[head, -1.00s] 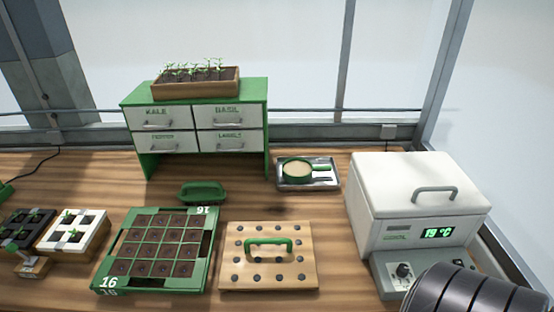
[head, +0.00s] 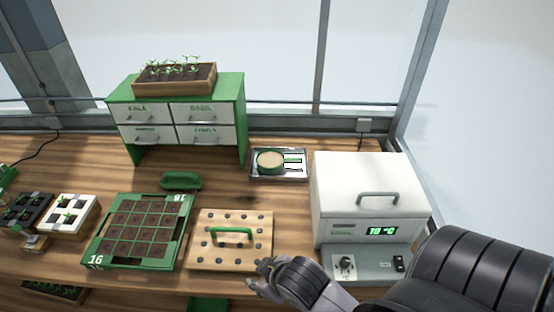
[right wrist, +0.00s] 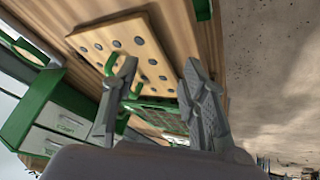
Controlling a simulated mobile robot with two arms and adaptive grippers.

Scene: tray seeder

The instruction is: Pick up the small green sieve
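The small green sieve (head: 271,161) sits in a metal tray (head: 262,178) at the back of the table, right of the drawer cabinet. It has a pale mesh or filling, and its green handle points right. My right gripper (head: 263,276) is at the front edge of the table, by the near right corner of the wooden peg board, well short of the sieve. In the right wrist view its two fingers (right wrist: 157,95) stand apart with nothing between them. My left gripper is not in view.
The wooden board with a green handle (head: 198,258) lies in the front middle, beside the green seed tray (head: 90,252). A white incubator box (head: 330,195) stands at right. The green cabinet (head: 240,115) stands behind. Bare table lies between board and sieve tray.

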